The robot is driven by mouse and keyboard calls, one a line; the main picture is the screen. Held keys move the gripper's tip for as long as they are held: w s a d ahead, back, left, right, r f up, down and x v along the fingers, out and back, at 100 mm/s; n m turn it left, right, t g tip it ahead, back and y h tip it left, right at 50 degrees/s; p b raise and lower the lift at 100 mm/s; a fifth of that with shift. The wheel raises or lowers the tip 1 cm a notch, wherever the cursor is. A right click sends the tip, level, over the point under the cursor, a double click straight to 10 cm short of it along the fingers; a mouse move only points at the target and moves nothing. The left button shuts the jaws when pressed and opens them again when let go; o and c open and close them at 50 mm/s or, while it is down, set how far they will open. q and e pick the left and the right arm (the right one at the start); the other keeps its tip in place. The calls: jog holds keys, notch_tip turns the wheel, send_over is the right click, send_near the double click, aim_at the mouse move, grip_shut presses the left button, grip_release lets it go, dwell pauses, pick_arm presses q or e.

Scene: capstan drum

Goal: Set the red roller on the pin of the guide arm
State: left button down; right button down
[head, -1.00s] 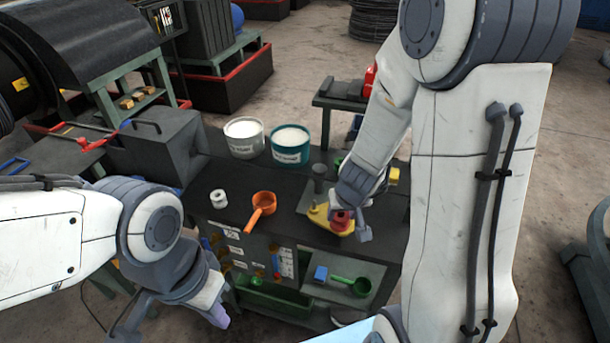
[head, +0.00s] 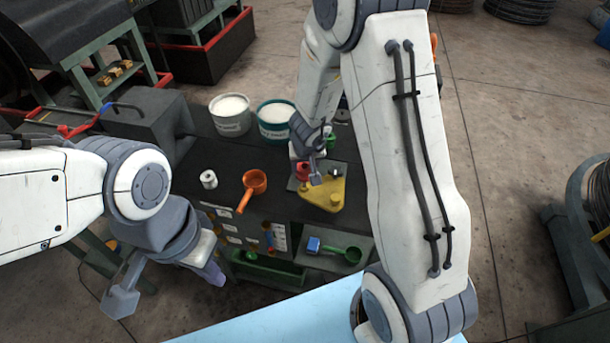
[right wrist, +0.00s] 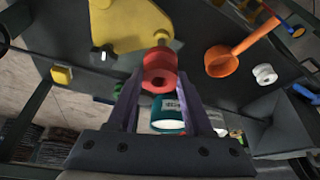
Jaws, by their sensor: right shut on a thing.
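The red roller (right wrist: 160,72) is between the fingertips of my right gripper (right wrist: 160,88), which is shut on it. In the head view the roller (head: 303,172) shows by the gripper at the back left of the yellow guide arm (head: 325,192). In the right wrist view the roller overlaps the near corner of the guide arm (right wrist: 128,25); I cannot tell whether they touch. My left gripper (head: 168,286) is open and empty, left of the bench.
A white bucket (head: 230,115) and a teal bucket (head: 275,120) stand behind. An orange ladle (head: 254,184) and a white spool (head: 208,180) lie left of the guide arm. A black knob (head: 335,172) stands by the guide arm. A green scoop (head: 343,254) is on the lower shelf.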

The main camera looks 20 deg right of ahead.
aim_at(305, 174)
jog(key=shift+w+f+b, duration=0.1)
jog(key=shift+f+b, duration=1.95)
jog(key=shift+f, duration=0.05)
jog(key=shift+f, duration=0.15)
jog(key=shift+c, duration=1.5)
grip_release()
